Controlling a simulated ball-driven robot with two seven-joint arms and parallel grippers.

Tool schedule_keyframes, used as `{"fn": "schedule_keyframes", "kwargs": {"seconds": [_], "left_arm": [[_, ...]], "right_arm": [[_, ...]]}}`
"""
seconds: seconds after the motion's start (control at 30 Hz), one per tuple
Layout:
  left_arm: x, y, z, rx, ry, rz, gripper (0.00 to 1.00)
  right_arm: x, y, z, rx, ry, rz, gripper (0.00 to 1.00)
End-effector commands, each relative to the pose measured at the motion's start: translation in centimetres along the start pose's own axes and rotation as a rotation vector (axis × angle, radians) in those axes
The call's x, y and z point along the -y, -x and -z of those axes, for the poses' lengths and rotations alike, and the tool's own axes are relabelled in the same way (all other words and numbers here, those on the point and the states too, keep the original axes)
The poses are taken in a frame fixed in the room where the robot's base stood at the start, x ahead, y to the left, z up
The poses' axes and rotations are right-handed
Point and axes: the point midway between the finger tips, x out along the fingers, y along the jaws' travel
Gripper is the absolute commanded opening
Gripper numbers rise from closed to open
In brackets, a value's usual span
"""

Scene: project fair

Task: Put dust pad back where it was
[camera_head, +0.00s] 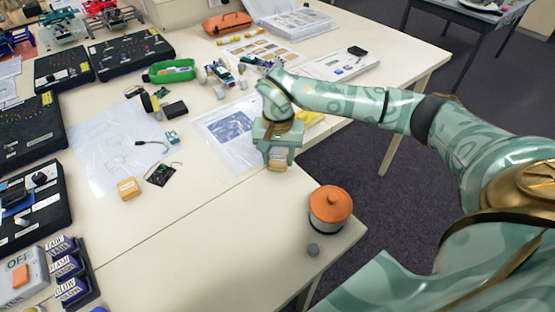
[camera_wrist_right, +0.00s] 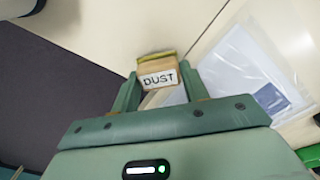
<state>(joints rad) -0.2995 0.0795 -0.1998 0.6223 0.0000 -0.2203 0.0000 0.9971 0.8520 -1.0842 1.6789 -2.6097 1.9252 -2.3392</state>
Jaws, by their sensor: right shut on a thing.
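The dust pad (camera_wrist_right: 157,79) is a small tan block with a yellow-green edge and a white label reading DUST. It sits between the two green fingers of my right gripper (camera_wrist_right: 160,88), which is shut on it. In the head view my right gripper (camera_head: 279,150) points down near the table's right edge, with the pad (camera_head: 278,165) showing below the fingers. I cannot tell whether the pad touches the table. My left gripper is not in view.
A plastic sleeve with a printed sheet (camera_head: 228,128) lies left of the gripper. An orange-lidded pot (camera_head: 329,208) and a small grey cap (camera_head: 313,249) stand nearer. The table (camera_head: 205,240) is bare in front.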

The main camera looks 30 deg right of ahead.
Motion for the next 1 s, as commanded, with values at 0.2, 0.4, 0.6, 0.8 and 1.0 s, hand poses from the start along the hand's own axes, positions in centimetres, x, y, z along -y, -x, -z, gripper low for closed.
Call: {"fn": "schedule_keyframes", "kwargs": {"seconds": [0.2,0.4,0.6,0.8,1.0], "left_arm": [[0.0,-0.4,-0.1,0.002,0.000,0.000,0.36],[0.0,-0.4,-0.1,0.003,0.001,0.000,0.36],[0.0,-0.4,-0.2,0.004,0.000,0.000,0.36],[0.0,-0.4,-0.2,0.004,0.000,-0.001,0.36],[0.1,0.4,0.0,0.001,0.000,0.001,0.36]], "right_arm": [[0.0,-1.2,0.1,-0.001,-0.002,0.001,0.23],[0.0,-1.3,0.0,-0.001,-0.001,0.000,0.23],[0.1,-1.4,0.0,-0.001,-0.001,0.001,0.66],[0.1,-1.3,0.0,-0.001,-0.001,0.001,0.66],[0.1,1.4,0.2,-0.007,0.000,0.005,0.66]]}}
